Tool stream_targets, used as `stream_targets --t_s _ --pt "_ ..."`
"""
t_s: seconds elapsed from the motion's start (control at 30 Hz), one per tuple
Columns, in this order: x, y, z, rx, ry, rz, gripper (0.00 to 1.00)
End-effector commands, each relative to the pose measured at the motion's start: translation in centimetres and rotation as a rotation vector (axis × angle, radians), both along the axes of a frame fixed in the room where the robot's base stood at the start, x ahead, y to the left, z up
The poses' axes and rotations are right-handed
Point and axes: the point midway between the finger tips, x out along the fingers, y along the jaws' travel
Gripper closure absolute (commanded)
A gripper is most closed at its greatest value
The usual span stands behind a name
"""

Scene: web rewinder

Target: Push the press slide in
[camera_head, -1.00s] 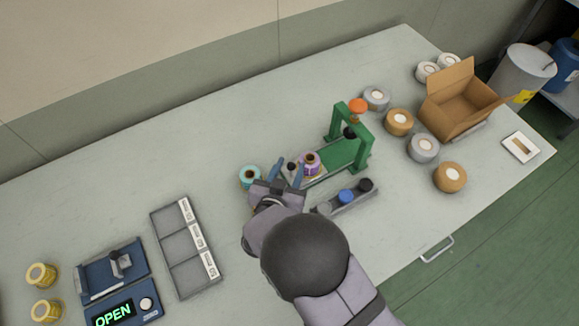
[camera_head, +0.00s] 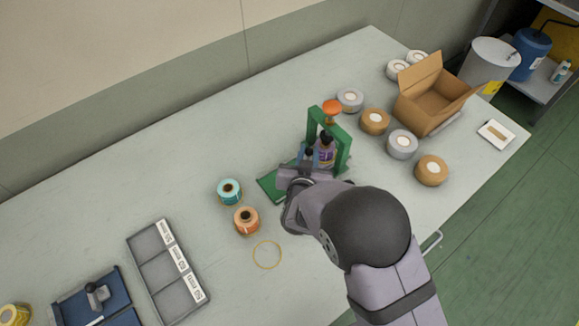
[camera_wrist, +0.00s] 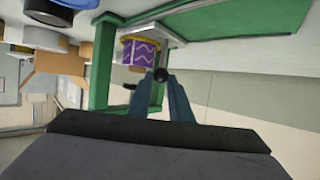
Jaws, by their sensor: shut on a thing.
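The green press (camera_head: 345,145) stands mid-table with an orange knob (camera_head: 332,107) on top. A purple spool (camera_head: 326,155) sits on the press slide within the frame; it also shows in the wrist view (camera_wrist: 140,50). My gripper (camera_head: 308,155) is at the press, in front of the spool. Its blue fingers (camera_wrist: 172,85) are shut on the slide's small black knob (camera_wrist: 160,74). The slide plate is mostly hidden by my gripper and the spool. Bare green base (camera_head: 270,186) shows at the left end of the press.
Teal (camera_head: 229,191) and orange (camera_head: 246,221) spools stand left of the press, with a thin yellow ring (camera_head: 267,255) nearby. Several tape rolls and an open cardboard box (camera_head: 430,98) are to the right. A grey divided tray (camera_head: 165,272) is at lower left.

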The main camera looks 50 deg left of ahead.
Motion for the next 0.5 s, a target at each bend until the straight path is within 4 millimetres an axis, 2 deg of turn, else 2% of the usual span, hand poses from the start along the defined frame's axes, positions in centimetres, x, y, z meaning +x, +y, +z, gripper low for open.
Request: stream_targets --t_s 0.1,0.37,0.4,0.47,0.5 --pt "0.82 -0.03 -0.01 0.001 -0.001 0.0 1.0" --pt "0.98 -0.08 0.13 0.002 -0.003 -0.004 1.0" --pt "1.0 -0.09 0.13 0.002 -0.003 -0.004 0.74" --pt "1.0 -0.09 0.12 0.001 -0.002 -0.004 0.63" --pt "0.97 -0.08 0.11 0.001 -0.002 -0.003 0.63"
